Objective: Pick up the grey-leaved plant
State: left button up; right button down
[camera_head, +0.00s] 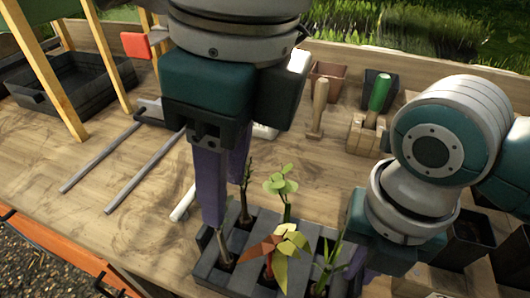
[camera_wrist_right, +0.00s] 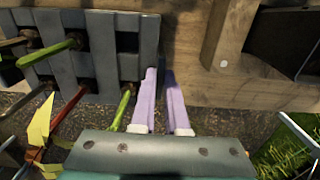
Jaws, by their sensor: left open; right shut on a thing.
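A grey seedling tray (camera_head: 205,264) holds several plants. A plant with a greyish stem (camera_head: 224,243) stands at its left, just below my left gripper; its top is hidden, so I cannot tell whether it is the grey-leaved plant. My left gripper (camera_head: 226,190) is open above the tray's left side, pointing down. A dark twiggy plant (camera_head: 245,190) stands beside its farther finger. My right gripper (camera_wrist_right: 161,75) is shut on the side wall of the tray (camera_wrist_right: 95,25); in the head view it is partly hidden at the tray's right end.
A light-green plant (camera_head: 283,187), a red-and-yellow-leaved plant (camera_head: 291,243) and a narrow-leaved green plant (camera_head: 325,265) share the tray. Behind are a wooden-handled tool (camera_head: 319,105), a green-handled brush (camera_head: 379,94) and a brown pot (camera_head: 328,71).

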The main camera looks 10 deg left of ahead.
aim_at(220, 232)
pick_arm(q)
jog(key=f, duration=0.3)
jog(key=a+f, duration=0.1)
jog(key=f, duration=0.3)
jog(key=a+f, duration=0.1)
jog(key=f, duration=0.2)
jog(key=shift+w+f, duration=0.15)
grip_shut()
